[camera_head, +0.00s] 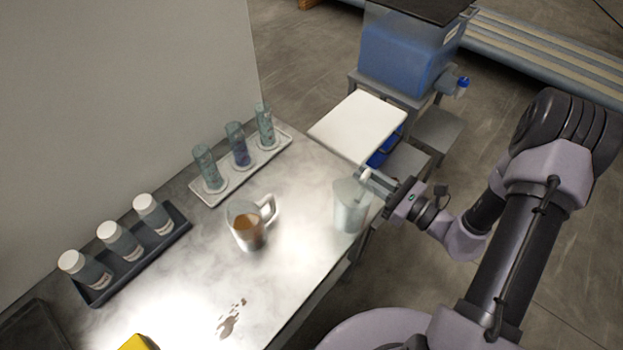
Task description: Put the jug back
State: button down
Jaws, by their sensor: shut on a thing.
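A pale translucent jug (349,208) is at the right edge of the metal table (300,280). My gripper (372,182) is at its upper right side and is shut on it, seemingly by the handle, which the fingers partly hide. The jug looks upright and empty. I cannot tell whether its base touches the table. A second clear vessel with a handle (247,227), holding brown liquid, stands on the table to the left.
A white tray (207,199) holds three glass cylinders, and a dark rack (110,285) holds three white-capped jars. A blue tank with a tap (400,55) and a white board (357,127) are beyond. A brown spill (230,320) and a yellow object (138,343) are in front.

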aim_at(351, 189)
jog(key=a+p, duration=0.1)
jog(key=p, duration=0.1)
jog(key=s+a+m+t+h+p, duration=0.1)
jog(key=a+p, duration=0.1)
jog(key=s+a+t+h+p, duration=0.1)
jog(key=p, duration=0.1)
jog(key=shift+a+r+m, duration=0.15)
jog(key=shift+a+m, duration=0.1)
jog(key=shift+m, duration=0.15)
jog(key=shift+s+a+f, duration=0.2)
jog(key=shift+a+f, duration=0.05)
jog(key=w+a+f, duration=0.1)
jog(key=w+f, duration=0.1)
jog(key=w, duration=0.3)
jog(key=w+a+f+b, duration=0.1)
jog(key=w+a, duration=0.1)
jog(key=w, duration=0.3)
jog(key=w+a+f+b, duration=0.1)
jog(key=w+a+f, duration=0.1)
jog(key=w, duration=0.3)
jog(key=shift+f, duration=0.35)
jog(key=shift+r, duration=0.1)
jog(key=shift+f+b, duration=0.2)
jog(key=shift+b, duration=0.1)
jog(key=c, duration=1.4)
grip_release()
jog(key=shift+c, duration=0.2)
